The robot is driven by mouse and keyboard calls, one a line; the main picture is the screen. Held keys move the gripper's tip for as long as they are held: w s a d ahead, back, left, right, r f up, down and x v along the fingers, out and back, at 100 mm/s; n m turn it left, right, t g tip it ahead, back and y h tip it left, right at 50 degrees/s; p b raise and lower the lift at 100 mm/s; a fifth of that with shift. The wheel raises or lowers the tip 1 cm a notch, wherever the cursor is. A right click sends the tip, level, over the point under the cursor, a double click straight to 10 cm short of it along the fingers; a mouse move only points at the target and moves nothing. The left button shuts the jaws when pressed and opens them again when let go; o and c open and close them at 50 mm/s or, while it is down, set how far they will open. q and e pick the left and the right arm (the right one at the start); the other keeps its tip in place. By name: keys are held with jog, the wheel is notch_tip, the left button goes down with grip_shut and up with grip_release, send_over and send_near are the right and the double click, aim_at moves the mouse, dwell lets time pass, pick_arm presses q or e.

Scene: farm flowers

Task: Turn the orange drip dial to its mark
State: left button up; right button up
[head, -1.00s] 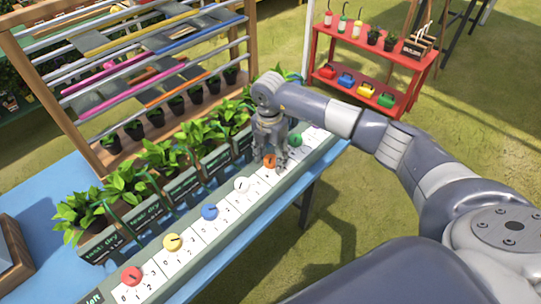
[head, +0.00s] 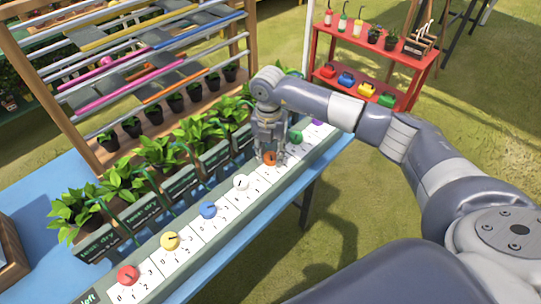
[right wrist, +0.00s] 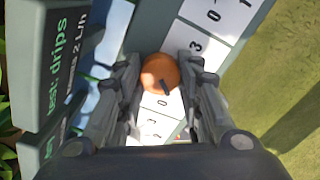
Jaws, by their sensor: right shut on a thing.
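The orange drip dial (head: 269,158) sits on a long panel of coloured dials with white number plates. My right gripper (head: 270,160) points down over it, with its fingers on either side and shut on the dial. In the right wrist view the orange dial (right wrist: 158,72) shows between the fingertips (right wrist: 160,80). Its dark pointer slants toward the lower right of that picture, near a plate with a 0. The fingers hide part of the scale. A dark sign (right wrist: 62,60) beside it reads "test: drips" and appears to say 2 L/h. My left gripper is not in view.
A white dial (head: 241,182) and a green dial (head: 295,137) flank the orange one. Blue, yellow and red dials follow toward the lower left. Potted plants (head: 160,155) line the panel's back side. A red shelf (head: 375,70) stands beyond, with open grass between.

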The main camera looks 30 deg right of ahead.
aim_at(270, 156)
jog(key=shift+n+b, duration=0.75)
jog(key=shift+n, duration=0.95)
jog(key=o, duration=1.1)
jog(key=shift+c, duration=0.2)
notch_tip(270, 156, up, 12)
jog(key=shift+a, duration=0.15)
